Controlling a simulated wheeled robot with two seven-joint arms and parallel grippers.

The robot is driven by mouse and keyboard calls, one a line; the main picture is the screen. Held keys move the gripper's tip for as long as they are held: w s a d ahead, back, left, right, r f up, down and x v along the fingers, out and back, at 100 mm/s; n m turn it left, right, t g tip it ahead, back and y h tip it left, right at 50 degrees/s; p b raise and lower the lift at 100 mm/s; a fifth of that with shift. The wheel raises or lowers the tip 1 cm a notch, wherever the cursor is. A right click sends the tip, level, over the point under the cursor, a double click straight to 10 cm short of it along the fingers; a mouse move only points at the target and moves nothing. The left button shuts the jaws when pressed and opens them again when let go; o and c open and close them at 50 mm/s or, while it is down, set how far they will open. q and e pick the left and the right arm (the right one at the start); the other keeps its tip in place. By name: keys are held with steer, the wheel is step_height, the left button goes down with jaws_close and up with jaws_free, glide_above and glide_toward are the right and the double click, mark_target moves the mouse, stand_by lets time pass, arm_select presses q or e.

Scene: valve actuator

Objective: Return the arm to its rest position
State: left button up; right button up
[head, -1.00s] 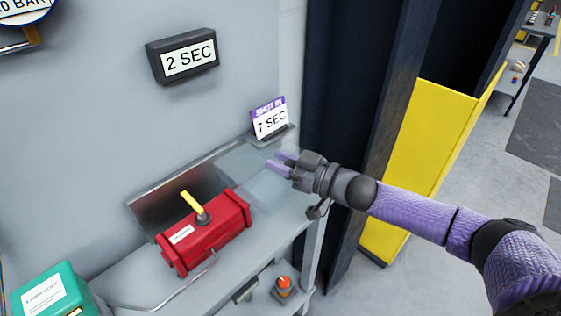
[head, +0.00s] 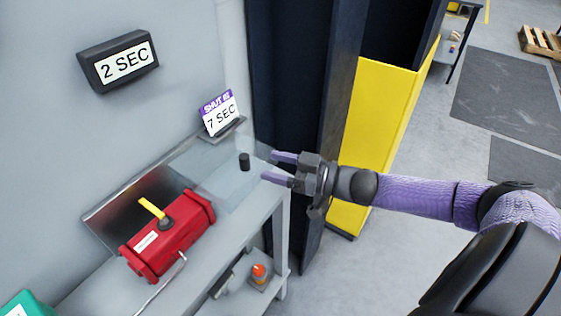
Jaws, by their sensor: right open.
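My right gripper (head: 277,169) is open and empty, its two purple fingers pointing left near the right end of the grey bench. My right arm (head: 415,198) reaches in from the right edge. The red valve actuator (head: 178,240) with a yellow lever (head: 152,208) sits on the bench to the left of the gripper, well apart from it. A small black cylinder (head: 244,161) stands on the bench top just left of the fingertips, apart from them. My left gripper is not in view.
A "2 SEC" display (head: 118,62) hangs on the wall. A "SHUT IN 7 SEC" card (head: 219,114) stands on a small ledge. An orange-topped item (head: 259,272) sits on the lower shelf. A yellow panel (head: 385,125) and dark column stand behind my arm. Open floor lies to the right.

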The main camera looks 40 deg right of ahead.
steer(key=shift+s+d, duration=0.3)
steer(key=shift+s, duration=0.15)
steer(key=s+d+f+m+g+h+b, duration=0.1)
steer(key=s+f+h, duration=0.2)
steer(key=f, duration=0.6)
steer(key=s+d+f+m+g+h+b, duration=0.1)
steer(key=s+d+f+m+g+h, duration=0.15)
steer(key=f, duration=0.75)
steer(key=s+d+f+m+g+h+b, duration=0.1)
steer(key=s+f+h, duration=0.25)
steer(key=f, duration=0.55)
steer(key=s+a+f+g, duration=0.3)
steer(key=s+a+f, duration=0.1)
steer(key=s, duration=0.4)
steer(key=s+a+f+g+h+b, duration=0.1)
steer(key=s+a+f+g, duration=0.2)
steer(key=s+f, duration=0.4)
steer(key=s+a+f+g+b, duration=0.1)
steer(key=s+a+f+g, duration=0.2)
steer(key=s, duration=0.8)
step_height(320, 180, down, 3)
steer(key=a, duration=0.2)
steer(key=shift+a+r+g+h, duration=0.2)
steer(key=shift+a+g+h, duration=0.1)
steer(key=shift+a+g, duration=0.05)
